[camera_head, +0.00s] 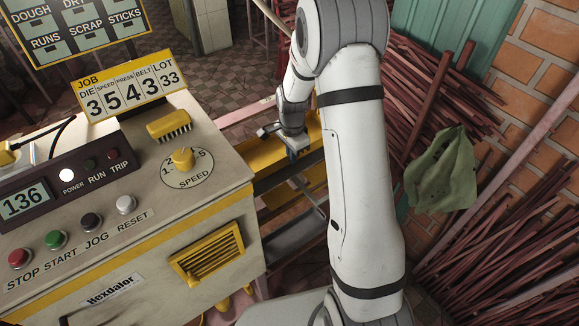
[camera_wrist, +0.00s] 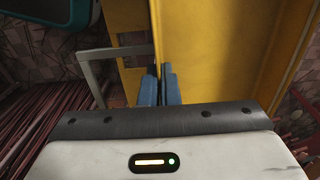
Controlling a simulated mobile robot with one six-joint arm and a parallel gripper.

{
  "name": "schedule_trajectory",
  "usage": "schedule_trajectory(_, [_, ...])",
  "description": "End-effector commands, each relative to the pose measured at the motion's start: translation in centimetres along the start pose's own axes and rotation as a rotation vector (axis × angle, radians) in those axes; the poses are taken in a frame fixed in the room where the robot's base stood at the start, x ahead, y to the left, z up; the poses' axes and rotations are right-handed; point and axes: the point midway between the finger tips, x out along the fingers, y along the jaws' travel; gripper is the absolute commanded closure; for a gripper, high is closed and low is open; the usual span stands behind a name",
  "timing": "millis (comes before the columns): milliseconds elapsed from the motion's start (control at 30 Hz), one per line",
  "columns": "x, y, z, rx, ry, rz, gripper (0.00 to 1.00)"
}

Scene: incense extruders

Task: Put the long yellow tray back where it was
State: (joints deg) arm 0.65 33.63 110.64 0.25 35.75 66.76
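The long yellow tray (camera_head: 264,155) lies beyond the right end of the control cabinet in the head view, partly hidden by my arm. In the wrist view the tray (camera_wrist: 225,50) fills the upper right, its thin side wall running down to my fingers. My gripper (camera_head: 291,152) is at the tray in the head view. In the wrist view my gripper (camera_wrist: 160,87) has its two blue fingers close together, one on each side of that wall, and looks shut on it. The fingertips and the tray's far end are partly hidden.
The control cabinet (camera_head: 150,245) with its knob and buttons stands at the left. A grey metal trough (camera_head: 293,235) is below the tray. Bundles of reddish sticks (camera_head: 440,95) and a green cloth (camera_head: 442,172) are at the right by the brick wall.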

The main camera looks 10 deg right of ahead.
Motion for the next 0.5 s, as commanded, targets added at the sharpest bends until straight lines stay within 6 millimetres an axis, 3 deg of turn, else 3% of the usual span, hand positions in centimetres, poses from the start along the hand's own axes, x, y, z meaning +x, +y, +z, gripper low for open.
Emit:
schedule_trajectory(233, [1.9,0.0,0.0,-0.001,0.000,0.000,1.00])
schedule_trajectory(500, [5.4,0.0,0.0,-0.001,0.000,0.000,1.00])
